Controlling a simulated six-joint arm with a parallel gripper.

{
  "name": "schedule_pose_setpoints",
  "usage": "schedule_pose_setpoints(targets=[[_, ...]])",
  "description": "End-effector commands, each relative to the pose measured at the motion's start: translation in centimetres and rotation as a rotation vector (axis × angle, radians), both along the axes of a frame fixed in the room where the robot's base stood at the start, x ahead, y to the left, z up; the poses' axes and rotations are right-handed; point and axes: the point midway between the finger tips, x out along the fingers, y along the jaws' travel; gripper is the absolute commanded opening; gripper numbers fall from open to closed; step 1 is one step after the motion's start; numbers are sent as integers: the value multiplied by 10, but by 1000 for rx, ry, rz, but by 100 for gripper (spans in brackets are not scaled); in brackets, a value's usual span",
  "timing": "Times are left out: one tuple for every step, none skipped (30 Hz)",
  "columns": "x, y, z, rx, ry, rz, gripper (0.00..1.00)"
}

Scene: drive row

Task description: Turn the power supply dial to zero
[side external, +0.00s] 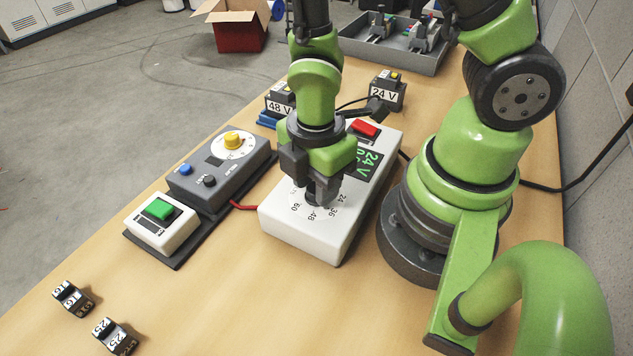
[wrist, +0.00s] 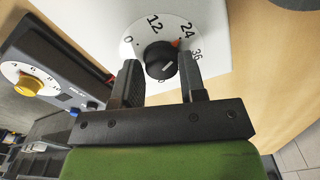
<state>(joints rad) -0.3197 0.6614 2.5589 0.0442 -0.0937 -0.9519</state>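The power supply (side external: 310,235) is a white box on the table; its green display (side external: 369,164) shows 24 V, with another line partly hidden. In the wrist view, its dial (wrist: 161,61) is a round black knob on a white scale with 0, 12, 24 and 36 visible. A red mark at the knob's edge points towards 24. In the wrist view my gripper (wrist: 160,66) is open, one finger on each side of the knob, with gaps showing.
A red switch (side external: 365,128) is on the power supply's far end. A grey drive unit (side external: 225,175) with a yellow knob and a white box with a green button (side external: 160,210) stand to the left. Blocks labelled 48 V (side external: 280,100) and 24 V (side external: 387,92) stand behind.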

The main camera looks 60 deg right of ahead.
Motion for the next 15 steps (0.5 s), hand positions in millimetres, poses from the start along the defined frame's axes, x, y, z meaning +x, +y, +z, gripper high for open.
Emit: schedule_pose_setpoints(targets=[[1, 0, 0, 1, -3, -7, 50], [1, 0, 0, 1, -3, -8, 56], [1, 0, 0, 1, -1, -8, 66], [0, 0, 0, 1, -1, -8, 72], [0, 0, 0, 0, 0, -9, 79], [0, 0, 0, 0, 0, -9, 89], [0, 0, 0, 0, 0, -9, 95], [0, 0, 0, 0, 1, -9, 100], [0, 0, 0, -1, 1, -9, 100], [0, 0, 0, -1, 1, -9, 100], [0, 0, 0, 0, 2, -9, 100], [-1, 0, 0, 0, 2, -9, 100], [-1, 0, 0, 0, 2, -9, 100], [-1, 0, 0, 0, 2, -9, 100], [0, 0, 1, 0, 2, -10, 100]])
